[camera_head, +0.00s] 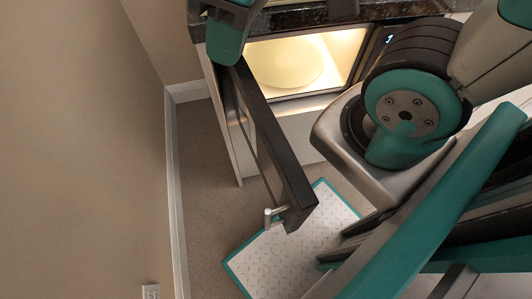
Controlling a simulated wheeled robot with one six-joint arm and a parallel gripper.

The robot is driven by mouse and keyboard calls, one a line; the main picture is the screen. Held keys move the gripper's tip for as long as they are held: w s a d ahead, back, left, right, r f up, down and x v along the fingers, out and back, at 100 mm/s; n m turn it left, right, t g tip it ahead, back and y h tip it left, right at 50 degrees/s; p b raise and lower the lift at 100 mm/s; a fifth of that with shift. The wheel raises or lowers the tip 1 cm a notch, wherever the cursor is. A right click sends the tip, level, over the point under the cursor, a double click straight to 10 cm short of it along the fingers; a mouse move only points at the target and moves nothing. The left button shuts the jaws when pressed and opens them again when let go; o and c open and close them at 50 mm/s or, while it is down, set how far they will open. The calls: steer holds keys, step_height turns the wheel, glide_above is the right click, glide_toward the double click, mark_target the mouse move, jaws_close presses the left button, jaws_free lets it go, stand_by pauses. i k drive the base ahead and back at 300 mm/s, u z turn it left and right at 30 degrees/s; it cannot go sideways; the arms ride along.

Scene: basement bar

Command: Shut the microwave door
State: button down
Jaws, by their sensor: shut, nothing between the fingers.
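The microwave (352,72) stands open at the top centre, with its inside lit warm yellow and a round glass turntable (287,63) in it. Its dark door (272,150) is swung wide out from the left side and reaches down the picture, standing well away from the opening. A short pale handle (273,214) sticks out on the door's left face, near its free end. A teal and dark part of my arm overlaps the door's hinge end at the top; I cannot tell whether it touches. My gripper's fingers cannot be seen.
A dark stone counter (305,15) runs above the microwave. A beige wall (85,150) with white skirting is at left. A white mat with teal edging (290,255) lies on the brown floor (205,190) below the door. My arm's thick lower links fill the right side.

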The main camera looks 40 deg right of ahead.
mark_target(293, 196)
steer(key=z, duration=1.05)
steer(key=k, duration=1.2)
steer(key=u, duration=0.75)
